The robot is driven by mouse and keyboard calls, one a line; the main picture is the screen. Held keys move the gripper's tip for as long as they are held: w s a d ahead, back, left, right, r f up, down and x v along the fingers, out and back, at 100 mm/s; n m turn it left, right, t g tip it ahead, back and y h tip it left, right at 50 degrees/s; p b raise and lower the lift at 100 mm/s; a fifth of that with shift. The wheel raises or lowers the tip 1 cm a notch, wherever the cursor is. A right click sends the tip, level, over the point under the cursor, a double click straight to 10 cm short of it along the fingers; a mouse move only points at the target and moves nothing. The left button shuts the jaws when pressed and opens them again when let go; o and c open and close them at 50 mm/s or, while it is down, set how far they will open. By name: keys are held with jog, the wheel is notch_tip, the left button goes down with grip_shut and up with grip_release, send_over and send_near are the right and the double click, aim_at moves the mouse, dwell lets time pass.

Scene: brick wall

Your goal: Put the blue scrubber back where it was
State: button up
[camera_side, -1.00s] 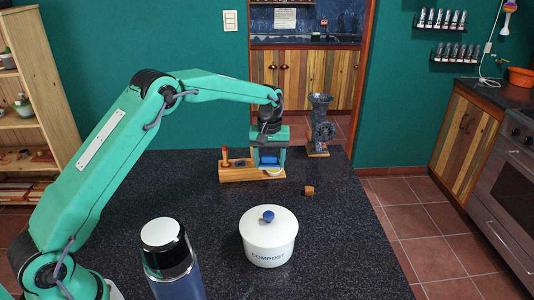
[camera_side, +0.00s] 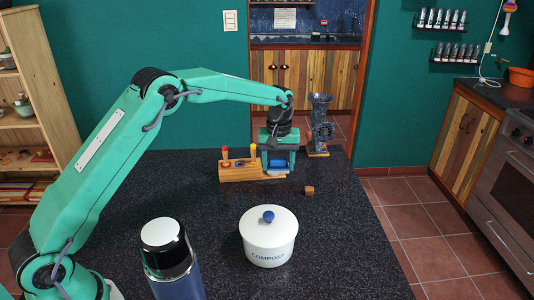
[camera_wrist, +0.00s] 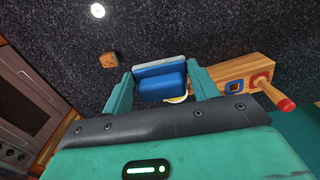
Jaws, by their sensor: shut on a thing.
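My gripper (camera_side: 279,166) is shut on the blue scrubber (camera_wrist: 172,87), a blue block with a pale grey-blue edge; it sits between the fingers in the wrist view (camera_wrist: 160,77). My gripper is at the right end of the wooden rack (camera_side: 236,173). Whether the scrubber touches the rack or table, I cannot tell.
A small brown cube (camera_side: 309,190) lies right of the rack. A dark grinder (camera_side: 320,125) stands behind it. A white compost pot (camera_side: 268,240) and a dark-blue flask (camera_side: 168,255) stand nearer the front. The dark counter between the rack and pot is clear.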

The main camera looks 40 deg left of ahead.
jog(key=s+d+r, duration=0.1)
jog(key=s+d, duration=0.4)
jog(key=d, duration=0.7)
jog(key=s+d+r, duration=0.2)
jog(key=s+d, duration=0.3)
jog(key=d, duration=0.6)
send_over(316, 219)
jog(key=shift+n, duration=0.4)
notch_tip(316, 219, down, 7)
jog(key=shift+w+f, duration=0.15)
jog(key=shift+f, duration=0.15)
jog(key=shift+f, duration=1.9)
jog(key=shift+f, duration=0.1)
jog(key=o, duration=0.9)
jog(key=shift+o, duration=0.2)
